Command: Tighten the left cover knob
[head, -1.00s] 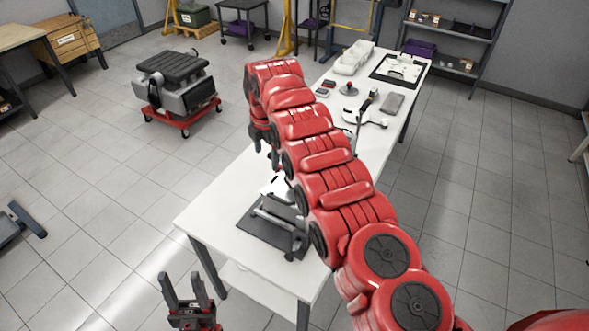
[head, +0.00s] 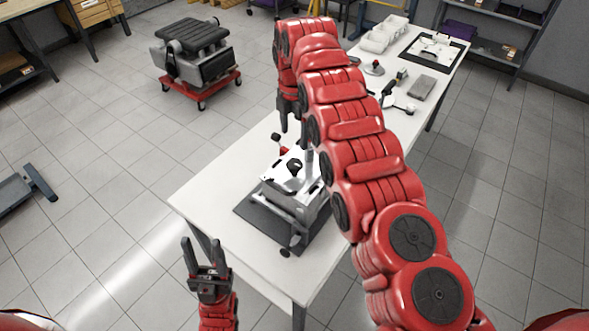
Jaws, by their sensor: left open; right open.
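A white cover plate (head: 275,179) sits tilted on a grey metal stand on the near part of the white table. A round black knob (head: 295,167) shows on the plate. A black knob-like part with red below it (head: 279,142) shows at the plate's far left edge. I cannot tell which is the left cover knob. My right gripper (head: 296,137) points down, open, just above the plate's far side; my arm hides part of the right side. My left gripper (head: 201,257) is open and empty, off the table's near left edge, apart from the stand.
A dark mat (head: 254,212) lies under the stand. Farther along the table (head: 215,190) are a tool with a black handle (head: 389,92), a grey block (head: 421,88), white trays and another plate on a dark mat. A red cart (head: 201,88) stands on the floor. The table's left part is clear.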

